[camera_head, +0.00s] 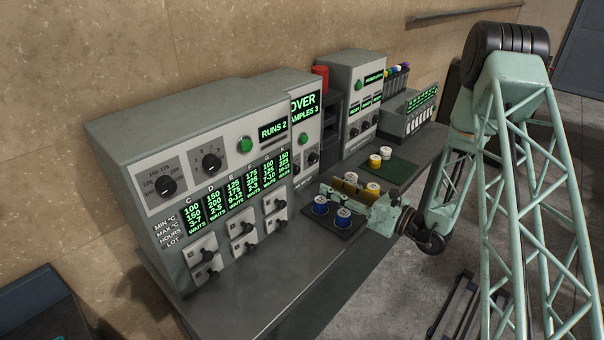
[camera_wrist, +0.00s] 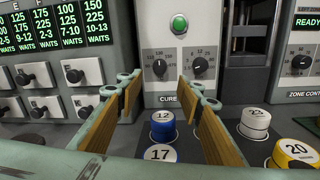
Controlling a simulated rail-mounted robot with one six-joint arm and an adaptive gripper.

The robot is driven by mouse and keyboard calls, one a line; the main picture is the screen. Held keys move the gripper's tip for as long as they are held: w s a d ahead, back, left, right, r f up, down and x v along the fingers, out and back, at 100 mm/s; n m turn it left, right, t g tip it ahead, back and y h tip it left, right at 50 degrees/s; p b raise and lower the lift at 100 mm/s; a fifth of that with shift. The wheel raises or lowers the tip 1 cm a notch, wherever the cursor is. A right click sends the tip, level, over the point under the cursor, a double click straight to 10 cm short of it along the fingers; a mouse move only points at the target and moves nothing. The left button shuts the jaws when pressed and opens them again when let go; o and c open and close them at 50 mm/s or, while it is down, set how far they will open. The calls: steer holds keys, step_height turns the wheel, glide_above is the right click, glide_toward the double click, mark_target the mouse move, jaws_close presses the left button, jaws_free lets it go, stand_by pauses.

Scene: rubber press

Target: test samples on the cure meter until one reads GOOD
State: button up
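My gripper (camera_wrist: 160,92) is open, its two tan-padded fingers spread wide in front of the cure meter. In the wrist view a blue sample marked 12 (camera_wrist: 163,128) and a blue sample marked 17 (camera_wrist: 160,154) show between the fingers, with nothing pinched. In the head view two blue samples (camera_head: 320,205) (camera_head: 343,216) sit on a dark pad (camera_head: 334,228) by my gripper (camera_head: 343,192). The cure meter (camera_wrist: 168,100) has a green button (camera_wrist: 180,22) and two dials. In the head view its screen (camera_head: 304,105) reads "OVER" and "SAMPLES 3", partly cut off.
A large control panel (camera_head: 205,130) reading "RUNS 2" stands left. White and yellow samples (camera_head: 375,161) sit on a green mat (camera_head: 401,170); a yellow-sided one marked 20 (camera_wrist: 295,152) is right of my fingers. Another machine (camera_head: 352,75) and a rack (camera_head: 412,112) stand beyond.

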mark_target(298, 170)
steer(key=shift+x, duration=6.65)
steer(key=shift+c, duration=0.2)
steer(key=c, duration=0.8)
